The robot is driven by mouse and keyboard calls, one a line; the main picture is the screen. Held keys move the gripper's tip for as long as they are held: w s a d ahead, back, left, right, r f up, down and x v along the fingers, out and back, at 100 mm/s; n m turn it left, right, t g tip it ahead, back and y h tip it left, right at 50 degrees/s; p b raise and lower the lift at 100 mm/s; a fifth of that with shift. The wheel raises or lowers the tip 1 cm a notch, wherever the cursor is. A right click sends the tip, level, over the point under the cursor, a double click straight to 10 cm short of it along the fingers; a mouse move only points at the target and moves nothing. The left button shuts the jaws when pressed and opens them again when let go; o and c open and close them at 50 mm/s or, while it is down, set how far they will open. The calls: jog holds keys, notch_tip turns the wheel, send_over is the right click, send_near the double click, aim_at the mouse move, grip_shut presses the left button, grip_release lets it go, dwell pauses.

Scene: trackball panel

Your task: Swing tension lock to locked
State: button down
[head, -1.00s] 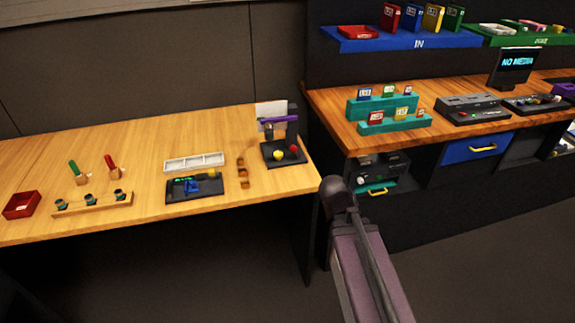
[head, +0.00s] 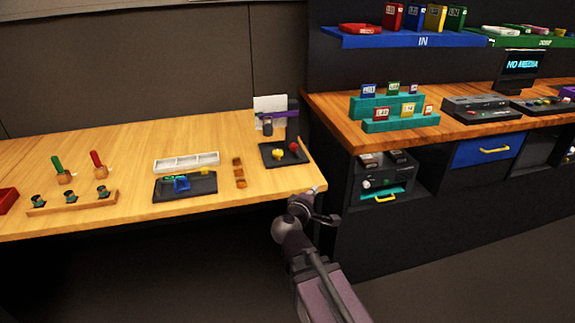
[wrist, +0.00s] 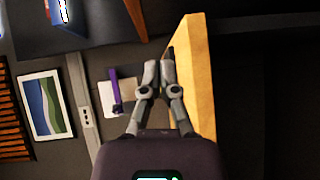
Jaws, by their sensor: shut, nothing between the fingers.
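A dark panel (head: 205,185) with a small green display, a blue part (head: 181,184) and a yellow part lies on the light wooden table in the head view. A second dark base (head: 272,160) at the table's right end carries a yellow ball (head: 278,154), a red ball (head: 294,146) and a post with a purple bar (head: 285,114). Which part is the tension lock is too small to tell. My gripper (wrist: 159,70) is shut and empty in the wrist view, apart from both panels. The purple bar also shows in the wrist view (wrist: 115,92), beyond the fingers.
A white tray (head: 187,162), small brown blocks (head: 239,173) and a wooden rack (head: 72,203) share the light table (head: 120,157). A darker bench (head: 455,128) with teal stands (head: 390,104) and a blue drawer (head: 482,150) is at right. The light table's edge is close to my arm.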

jog(key=a+n+t+y+b, duration=0.1)
jog(key=a+n, duration=0.1)
jog(key=a, duration=0.1)
jog(key=a+f+n+t+y+b, duration=0.1)
jog(key=a+n+y+b, duration=0.1)
jog(key=a, duration=0.1)
jog(key=a+n+t+y+b, duration=0.1)
jog(key=a+n+t+b, duration=0.1)
jog(key=a+n, duration=0.1)
jog(key=shift+s+a+f, duration=0.3)
jog(key=shift+a+f, duration=0.05)
jog(key=shift+a, duration=0.2)
jog(key=shift+w, duration=0.15)
jog(key=p, duration=0.2)
send_near(297, 152)
jog(key=w, duration=0.2)
jog(key=w+a+r, duration=0.1)
jog(key=w, duration=0.1)
jog(key=w+a+r, duration=0.1)
jog(key=w, duration=0.1)
jog(key=shift+w+r, duration=0.1)
jog(key=shift+w, duration=0.25)
jog(key=shift+a+r+p, duration=0.1)
jog(key=shift+a+p, duration=0.2)
jog(key=shift+d, duration=0.1)
